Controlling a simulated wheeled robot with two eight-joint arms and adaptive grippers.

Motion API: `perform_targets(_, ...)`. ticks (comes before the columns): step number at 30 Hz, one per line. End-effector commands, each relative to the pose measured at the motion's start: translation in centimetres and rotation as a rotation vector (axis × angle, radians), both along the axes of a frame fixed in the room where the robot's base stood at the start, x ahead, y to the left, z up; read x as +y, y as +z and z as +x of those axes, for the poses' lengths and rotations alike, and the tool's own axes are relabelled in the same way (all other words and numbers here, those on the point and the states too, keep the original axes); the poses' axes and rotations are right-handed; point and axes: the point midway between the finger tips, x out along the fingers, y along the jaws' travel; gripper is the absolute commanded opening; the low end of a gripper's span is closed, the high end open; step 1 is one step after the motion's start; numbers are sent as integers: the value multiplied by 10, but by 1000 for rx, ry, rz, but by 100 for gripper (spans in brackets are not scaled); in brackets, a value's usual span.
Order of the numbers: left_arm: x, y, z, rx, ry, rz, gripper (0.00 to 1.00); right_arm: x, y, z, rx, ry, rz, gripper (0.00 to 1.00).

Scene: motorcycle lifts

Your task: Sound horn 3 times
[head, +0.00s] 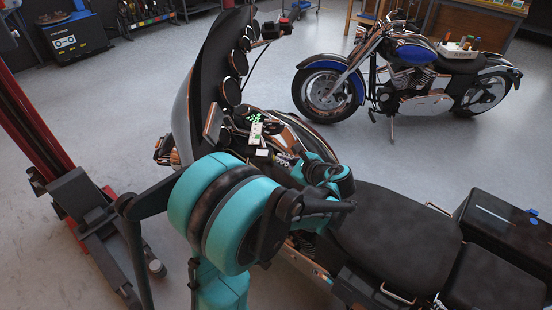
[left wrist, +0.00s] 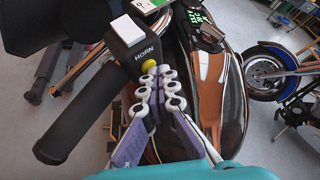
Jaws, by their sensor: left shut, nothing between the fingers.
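The horn button (left wrist: 149,66) is a small yellow cap in the left wrist view, beside the printed word HORN on a black switch housing (left wrist: 140,45). A black handlebar grip (left wrist: 75,115) runs down-left from the housing. My left gripper (left wrist: 155,76) is shut and empty. Its fingertips are right at the yellow button; I cannot tell whether they touch or press it. In the head view, the near motorcycle (head: 395,235) stands under my teal left arm, which hides the horn button and left grip. My right gripper is not in view.
A blue motorcycle (head: 415,75) stands behind on the right. A red lift post (head: 35,120) is at the left. The near motorcycle's gauge panel (head: 222,75) rises close beyond my left arm. Open grey floor (head: 115,100) lies left of it.

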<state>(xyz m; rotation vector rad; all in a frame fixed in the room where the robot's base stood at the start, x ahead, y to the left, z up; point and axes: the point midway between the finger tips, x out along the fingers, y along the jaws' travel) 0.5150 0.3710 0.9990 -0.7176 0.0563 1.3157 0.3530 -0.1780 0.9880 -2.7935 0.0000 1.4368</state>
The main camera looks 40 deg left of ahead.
Motion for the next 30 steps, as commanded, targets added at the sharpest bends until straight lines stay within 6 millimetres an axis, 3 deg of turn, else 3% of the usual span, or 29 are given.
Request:
perform_targets(15, 0, 0, 0, 0, 1, 1, 0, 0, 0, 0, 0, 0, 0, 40)
perform_targets(30, -16, 2, 7, 0, 1, 1, 0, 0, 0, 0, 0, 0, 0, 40)
